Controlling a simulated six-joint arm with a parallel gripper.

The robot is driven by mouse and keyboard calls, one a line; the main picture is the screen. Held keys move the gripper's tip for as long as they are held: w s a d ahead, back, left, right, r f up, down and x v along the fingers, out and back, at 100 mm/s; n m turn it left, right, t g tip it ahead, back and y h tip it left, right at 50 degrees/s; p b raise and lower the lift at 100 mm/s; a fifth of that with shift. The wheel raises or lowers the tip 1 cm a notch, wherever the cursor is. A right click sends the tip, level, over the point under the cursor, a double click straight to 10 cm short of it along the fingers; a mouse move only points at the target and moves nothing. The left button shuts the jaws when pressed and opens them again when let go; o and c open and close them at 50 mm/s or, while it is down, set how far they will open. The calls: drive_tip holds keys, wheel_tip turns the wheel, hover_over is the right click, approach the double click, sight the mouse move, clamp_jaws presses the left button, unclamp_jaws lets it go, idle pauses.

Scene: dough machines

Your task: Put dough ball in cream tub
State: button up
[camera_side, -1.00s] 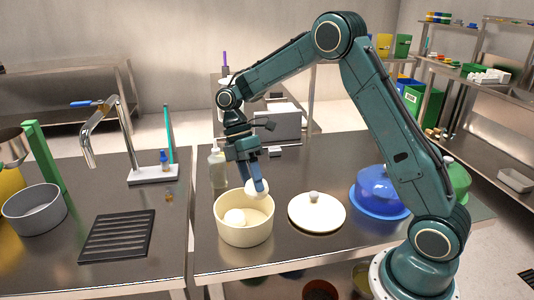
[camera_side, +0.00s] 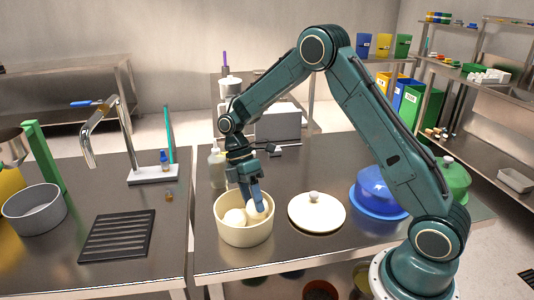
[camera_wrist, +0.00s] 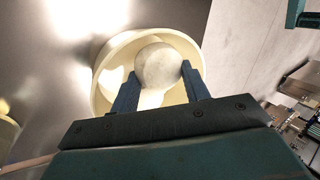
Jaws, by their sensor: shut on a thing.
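The cream tub (camera_side: 244,235) stands on the dark steel table in the side view, with one dough ball (camera_side: 234,217) in its left part. My gripper (camera_side: 257,207) points down into the tub's right part, shut on a second dough ball (camera_side: 253,210). In the wrist view my gripper (camera_wrist: 156,82) has its two blue fingers on either side of the held dough ball (camera_wrist: 158,66), within the rim of the cream tub (camera_wrist: 104,76). The held ball hides most of the tub's inside there. I cannot tell whether it touches the tub floor.
A cream lid (camera_side: 316,213) with a knob lies just right of the tub. A blue domed lid (camera_side: 380,193) stands farther right. A bottle (camera_side: 217,167) stands behind the tub. A black ribbed mat (camera_side: 118,236) and a grey pan (camera_side: 35,207) are on the left table.

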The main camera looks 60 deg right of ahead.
drive_tip(key=shift+f, duration=0.6)
drive_tip(key=o, duration=1)
drive_tip(key=shift+o, duration=0.2)
drive_tip(key=shift+r, duration=0.15)
drive_tip(key=shift+r, duration=0.5)
drive_tip(key=v, duration=0.7)
drive_tip(key=shift+r, duration=0.2)
drive_tip(key=shift+r, duration=0.1)
